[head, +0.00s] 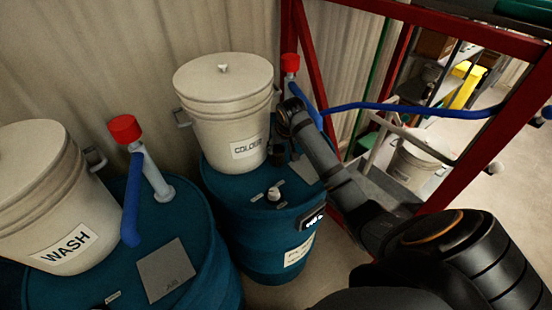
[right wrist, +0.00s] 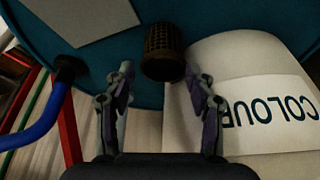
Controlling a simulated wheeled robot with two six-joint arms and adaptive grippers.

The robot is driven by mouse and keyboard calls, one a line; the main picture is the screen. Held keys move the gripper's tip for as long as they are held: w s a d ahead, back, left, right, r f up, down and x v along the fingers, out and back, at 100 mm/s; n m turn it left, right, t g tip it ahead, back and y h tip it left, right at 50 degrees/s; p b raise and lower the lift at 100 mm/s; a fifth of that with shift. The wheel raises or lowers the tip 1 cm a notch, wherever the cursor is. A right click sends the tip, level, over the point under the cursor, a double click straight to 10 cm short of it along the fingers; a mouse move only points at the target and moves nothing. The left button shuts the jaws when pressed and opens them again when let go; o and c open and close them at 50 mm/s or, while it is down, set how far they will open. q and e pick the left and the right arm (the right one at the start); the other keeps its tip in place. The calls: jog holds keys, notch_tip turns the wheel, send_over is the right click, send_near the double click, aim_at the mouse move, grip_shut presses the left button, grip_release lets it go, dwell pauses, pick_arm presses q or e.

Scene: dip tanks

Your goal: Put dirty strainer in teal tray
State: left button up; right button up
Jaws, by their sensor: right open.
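A small dark brown mesh strainer (right wrist: 163,52) stands on the blue drum top beside the bucket marked COLOUR; it also shows, small and dark, in the head view (head: 277,157). My right gripper (right wrist: 162,84) is open, its two fingers spread either side of the line to the strainer, which lies just beyond the fingertips and apart from them. In the head view the right gripper (head: 284,135) is small and dark above the strainer. I see no teal tray in either view. My left gripper is not in view.
The white COLOUR bucket (head: 224,110) stands close to the strainer on the blue drum (head: 265,225). A WASH bucket (head: 60,200) stands on another drum at left. Red-capped pipes (head: 290,64), a blue hose (head: 400,106) and a red frame (head: 490,150) surround the right arm.

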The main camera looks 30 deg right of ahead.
aim_at(277, 157)
jog(key=shift+w+f, duration=0.25)
jog(key=shift+f, duration=0.35)
jog(key=shift+w+a+f, duration=0.1)
jog(key=shift+w+f, duration=0.05)
jog(key=shift+f, duration=0.15)
jog(key=shift+a+f+p, duration=0.15)
jog(key=shift+a+p, duration=0.15)
jog(key=shift+p+x, duration=1.1)
jog(key=shift+x, duration=0.05)
jog(key=x, duration=0.2)
jog(key=shift+d+f, duration=0.3)
jog(key=shift+d, duration=0.05)
jog(key=shift+w+f, duration=0.1)
jog(key=shift+f, duration=0.1)
jog(key=c, duration=0.9)
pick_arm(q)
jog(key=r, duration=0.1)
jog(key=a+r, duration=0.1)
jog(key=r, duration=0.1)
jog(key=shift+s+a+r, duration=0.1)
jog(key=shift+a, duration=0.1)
pick_arm(e)
jog(key=shift+c, duration=0.5)
